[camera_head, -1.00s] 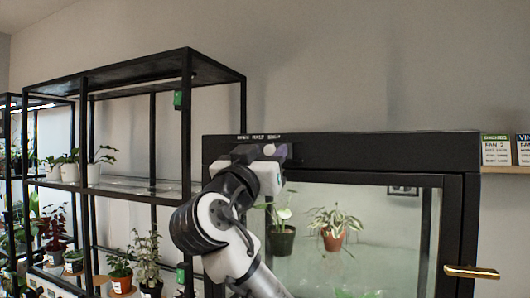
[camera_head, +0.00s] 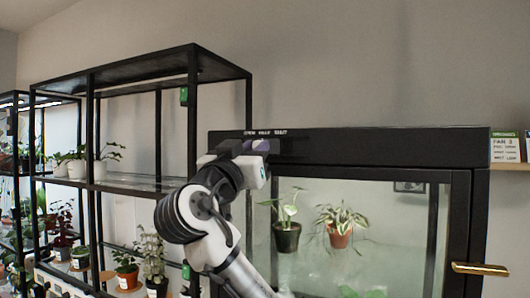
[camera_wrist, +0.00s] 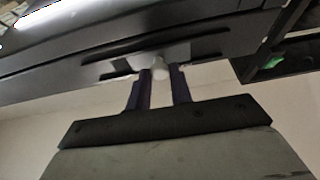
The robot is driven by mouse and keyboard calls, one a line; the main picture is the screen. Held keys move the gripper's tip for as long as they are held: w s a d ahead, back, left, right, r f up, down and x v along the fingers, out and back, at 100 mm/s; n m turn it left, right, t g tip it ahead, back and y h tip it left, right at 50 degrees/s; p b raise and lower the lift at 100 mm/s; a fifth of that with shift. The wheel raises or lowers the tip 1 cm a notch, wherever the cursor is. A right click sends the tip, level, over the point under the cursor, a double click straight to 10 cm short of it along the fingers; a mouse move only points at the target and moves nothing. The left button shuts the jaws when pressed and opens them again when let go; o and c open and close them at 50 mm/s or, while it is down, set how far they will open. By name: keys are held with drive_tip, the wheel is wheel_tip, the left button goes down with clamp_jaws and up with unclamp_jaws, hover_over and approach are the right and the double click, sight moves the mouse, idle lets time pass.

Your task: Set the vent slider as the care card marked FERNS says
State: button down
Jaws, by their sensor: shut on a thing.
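The vent slider's pale knob (camera_wrist: 160,69) shows in the wrist view between the dark fingers of my gripper (camera_wrist: 161,84), on the slotted black top beam. My gripper is shut on it. In the head view my gripper (camera_head: 262,146) is at the left part of the black cabinet's top beam (camera_head: 380,146), just below three small white labels (camera_head: 265,132). The knob is hidden there, and the labels are too small to read surely. A green-headed care card (camera_head: 504,147) stands at the far right; its heading is unclear. No card marked FERNS can be made out.
The glass-fronted cabinet has a brass handle (camera_head: 480,269) at right and potted plants inside (camera_head: 340,232). A black shelf rack (camera_head: 140,72) with plants stands close to my arm's left. The wall above the cabinet is clear.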

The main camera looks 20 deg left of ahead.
drive_tip(key=shift+d, duration=0.2)
drive_tip(key=c, duration=1.3)
unclamp_jaws()
drive_tip(key=b+v, duration=0.5)
drive_tip(key=v, duration=0.9)
